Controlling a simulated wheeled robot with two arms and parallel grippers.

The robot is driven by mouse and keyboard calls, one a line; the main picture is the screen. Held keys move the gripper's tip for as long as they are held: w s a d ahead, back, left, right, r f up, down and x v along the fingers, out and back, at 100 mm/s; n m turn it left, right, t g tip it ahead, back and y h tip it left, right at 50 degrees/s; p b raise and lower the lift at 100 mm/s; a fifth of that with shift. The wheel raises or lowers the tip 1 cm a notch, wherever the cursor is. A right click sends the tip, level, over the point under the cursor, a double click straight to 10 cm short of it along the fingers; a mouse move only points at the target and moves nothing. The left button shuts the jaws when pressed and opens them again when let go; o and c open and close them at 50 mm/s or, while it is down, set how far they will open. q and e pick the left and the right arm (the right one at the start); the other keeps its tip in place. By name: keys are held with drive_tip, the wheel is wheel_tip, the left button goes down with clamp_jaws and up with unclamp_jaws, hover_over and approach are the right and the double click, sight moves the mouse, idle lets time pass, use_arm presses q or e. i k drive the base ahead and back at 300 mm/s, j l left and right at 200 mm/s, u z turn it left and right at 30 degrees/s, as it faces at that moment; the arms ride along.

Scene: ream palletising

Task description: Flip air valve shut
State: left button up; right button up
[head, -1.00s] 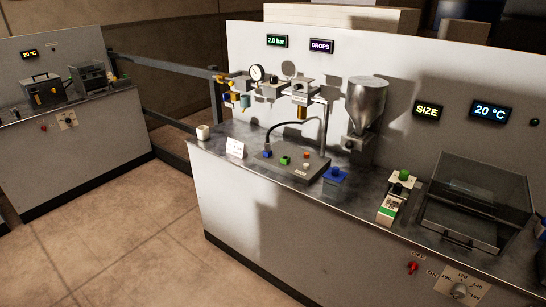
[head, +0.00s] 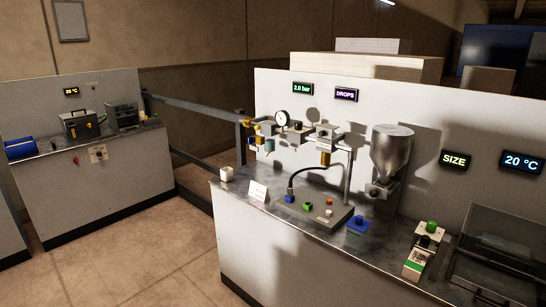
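An air line assembly with a round white gauge (head: 282,118) is mounted on the grey back panel of the right-hand bench. The display above it reads 2.0 bar (head: 302,89). At the assembly's left end is a small yellow-orange part (head: 249,123) that looks like a valve handle; its exact position is too small to tell. A yellow-topped cup-like part (head: 260,140) hangs just below and to its right. Neither of my grippers is in view.
A grey rail (head: 195,107) runs behind, towards another bench (head: 110,185). The floor (head: 130,255) at left is clear.

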sight(257, 127)
drive_tip(key=i+j+u, duration=0.15)
drive_tip(key=i+j, duration=0.2)
drive_tip(key=i, duration=0.55)
drive_tip(key=i+j+u, duration=0.15)
drive_tip(key=i, duration=0.75)
drive_tip(key=i+j+u, duration=0.2)
drive_tip(key=i, duration=0.7)
drive_tip(key=i+l, duration=0.1)
drive_tip(key=l, duration=0.25)
drive_tip(key=i+l, duration=0.1)
drive_tip(key=l, duration=0.25)
